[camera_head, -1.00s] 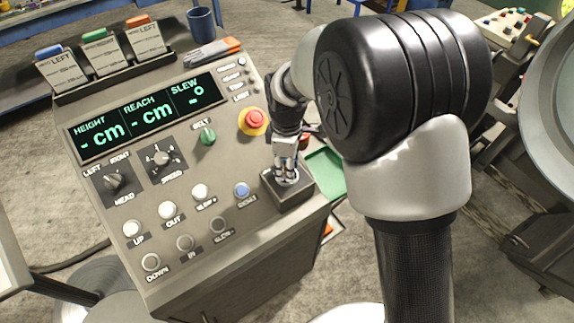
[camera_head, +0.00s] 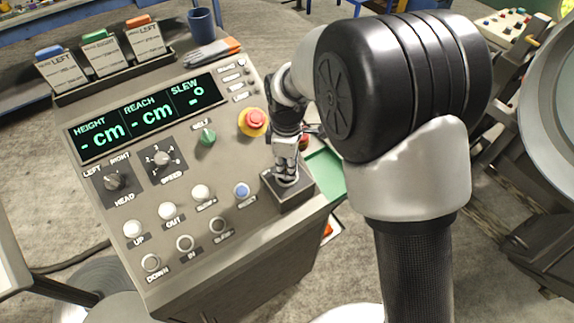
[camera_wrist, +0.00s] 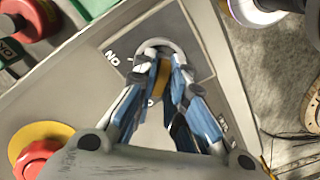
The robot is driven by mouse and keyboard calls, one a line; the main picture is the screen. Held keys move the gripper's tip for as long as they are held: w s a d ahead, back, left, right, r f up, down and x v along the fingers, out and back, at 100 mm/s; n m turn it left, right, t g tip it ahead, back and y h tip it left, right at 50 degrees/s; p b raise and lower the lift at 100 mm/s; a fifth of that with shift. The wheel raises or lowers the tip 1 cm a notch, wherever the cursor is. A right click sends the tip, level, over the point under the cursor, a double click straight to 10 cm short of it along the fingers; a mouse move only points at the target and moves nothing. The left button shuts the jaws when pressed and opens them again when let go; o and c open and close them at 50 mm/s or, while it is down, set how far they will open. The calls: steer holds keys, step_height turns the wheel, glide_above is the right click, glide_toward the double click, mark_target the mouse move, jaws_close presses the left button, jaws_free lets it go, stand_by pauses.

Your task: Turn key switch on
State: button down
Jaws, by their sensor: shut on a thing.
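The key switch sits in a dark raised box (camera_head: 291,198) at the right front corner of the grey control panel. My gripper (camera_head: 286,180) points down onto it. In the wrist view my gripper (camera_wrist: 163,75) is shut on the key (camera_wrist: 158,77), whose yellow-brown edge shows between the blue-padded fingers. A round metal collar of the key switch (camera_wrist: 158,46) shows just beyond the fingertips. The label "NO" is readable upside down or turned beside it; another label at lower right is partly hidden. The key's exact angle is hard to tell.
A red emergency button on a yellow ring (camera_head: 254,121) stands close by, with a green belt knob (camera_head: 207,137) and a blue button (camera_head: 242,190). The display (camera_head: 148,115) reads dashes. A green tray (camera_head: 326,172) lies right of the panel.

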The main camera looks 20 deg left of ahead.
steer(key=shift+m+p, duration=0.35)
steer(key=shift+m, duration=0.45)
stand_by(0.4)
steer(key=shift+r+m+p, duration=0.1)
steer(key=shift+m+p, duration=0.3)
steer(key=shift+m, duration=0.6)
steer(key=shift+m+p, duration=0.65)
steer(key=shift+m, duration=1.45)
steer(key=shift+m+p, duration=0.5)
steer(key=shift+m, duration=2.4)
steer(key=shift+w+a+m+p, duration=0.1)
steer(key=shift+m+p, duration=0.2)
steer(key=shift+m, duration=0.9)
steer(key=c, duration=1.7)
jaws_free()
